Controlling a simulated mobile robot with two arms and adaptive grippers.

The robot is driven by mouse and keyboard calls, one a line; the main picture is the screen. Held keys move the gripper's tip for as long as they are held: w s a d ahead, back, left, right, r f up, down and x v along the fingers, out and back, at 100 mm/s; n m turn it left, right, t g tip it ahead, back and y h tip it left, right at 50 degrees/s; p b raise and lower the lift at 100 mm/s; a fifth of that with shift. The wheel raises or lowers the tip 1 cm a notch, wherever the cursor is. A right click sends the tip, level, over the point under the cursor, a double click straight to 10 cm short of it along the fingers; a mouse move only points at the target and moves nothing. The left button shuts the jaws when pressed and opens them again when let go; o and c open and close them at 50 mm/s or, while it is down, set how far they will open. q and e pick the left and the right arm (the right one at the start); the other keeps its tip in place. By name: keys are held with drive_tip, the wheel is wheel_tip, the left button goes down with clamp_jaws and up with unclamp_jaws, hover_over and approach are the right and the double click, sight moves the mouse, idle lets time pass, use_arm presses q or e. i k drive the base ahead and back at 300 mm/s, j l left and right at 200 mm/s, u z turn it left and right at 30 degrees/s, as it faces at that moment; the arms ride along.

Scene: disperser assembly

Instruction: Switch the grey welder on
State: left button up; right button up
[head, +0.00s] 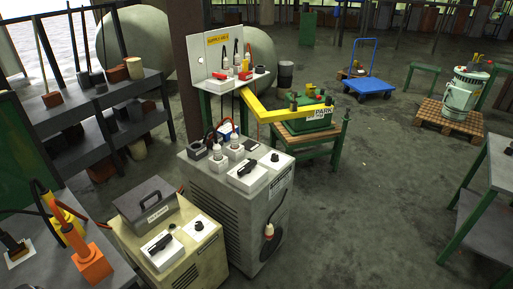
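The grey welder (262,222) is a tall grey cabinet near the middle of the head view. On its top, a white plate carries a black rotary switch handle (246,168). A second white plate with a small black knob (275,157) sits to its right. Several white and dark sockets or connectors (217,160) stand at the back left of the top. The picture is too small to read the switch's marks, so I cannot tell its position. Neither of my grippers is in view.
A beige cabinet (207,265) with a similar black handle (160,243) stands in front left of the welder. A yellow arm (272,112) marked "PARK" is behind it. A bench with an orange block (93,264) is at left. Open floor (365,195) lies to the right.

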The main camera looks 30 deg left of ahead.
sight(246, 168)
drive_tip(key=i+l+u, duration=0.1)
drive_tip(key=i+u, duration=0.35)
drive_tip(key=i+l+u, duration=0.2)
drive_tip(key=i+u, duration=0.25)
drive_tip(key=i+l+u, duration=0.25)
drive_tip(key=u, duration=0.2)
drive_tip(key=i+l+u, duration=0.2)
drive_tip(key=l+u, duration=0.25)
drive_tip(key=l, duration=0.1)
